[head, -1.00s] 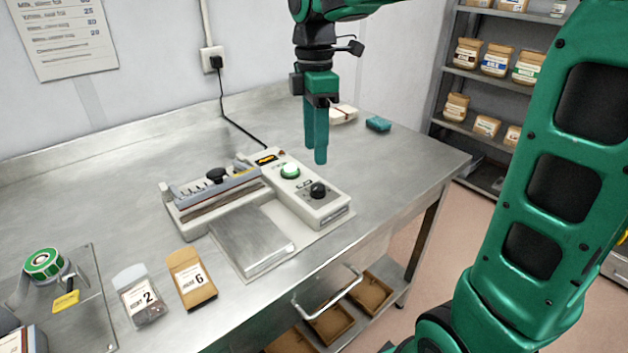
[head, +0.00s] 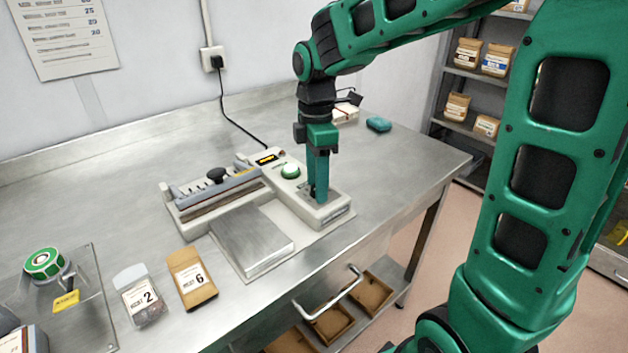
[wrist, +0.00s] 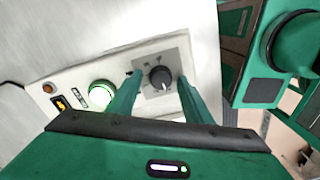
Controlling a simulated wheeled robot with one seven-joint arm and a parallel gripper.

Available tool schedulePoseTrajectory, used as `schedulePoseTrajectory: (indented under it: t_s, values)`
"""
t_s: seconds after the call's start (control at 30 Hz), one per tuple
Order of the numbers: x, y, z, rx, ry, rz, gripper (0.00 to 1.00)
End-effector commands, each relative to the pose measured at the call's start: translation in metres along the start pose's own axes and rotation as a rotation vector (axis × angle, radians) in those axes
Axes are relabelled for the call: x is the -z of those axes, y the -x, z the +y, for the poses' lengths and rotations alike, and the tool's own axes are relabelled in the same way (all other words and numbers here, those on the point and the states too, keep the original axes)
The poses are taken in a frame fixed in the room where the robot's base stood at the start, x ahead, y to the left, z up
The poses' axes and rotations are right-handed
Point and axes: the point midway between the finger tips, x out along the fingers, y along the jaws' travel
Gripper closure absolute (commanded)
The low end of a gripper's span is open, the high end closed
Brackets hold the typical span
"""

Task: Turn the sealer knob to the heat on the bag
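My gripper (head: 316,194) points straight down over the knob end of the strip and hides the knob in the head view. In the wrist view the two green fingers are apart, one on each side of the knob, with gaps showing.
The sealer's jaw bar (head: 215,192) lies left of the strip, with a flat metal plate (head: 252,240) in front. A teal sponge (head: 378,124) and a white packet (head: 345,113) lie behind my gripper.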

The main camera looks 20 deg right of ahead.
Motion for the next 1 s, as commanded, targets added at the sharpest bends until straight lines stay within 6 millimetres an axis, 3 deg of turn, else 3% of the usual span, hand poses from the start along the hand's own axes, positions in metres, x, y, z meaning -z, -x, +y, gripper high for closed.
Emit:
schedulePoseTrajectory:
  t_s: [0.03,0.17,0.57,1.0]
  values:
    - [0.0000,0.0001,0.0000,0.000,0.000,0.000,0.66]
    - [-0.0001,0.0002,0.0002,0.000,0.000,0.000,0.95]
    - [-0.0002,0.0006,0.0009,-0.002,-0.059,0.004,0.95]
    - [-0.0012,0.0009,0.0020,-0.003,-0.404,0.022,0.95]
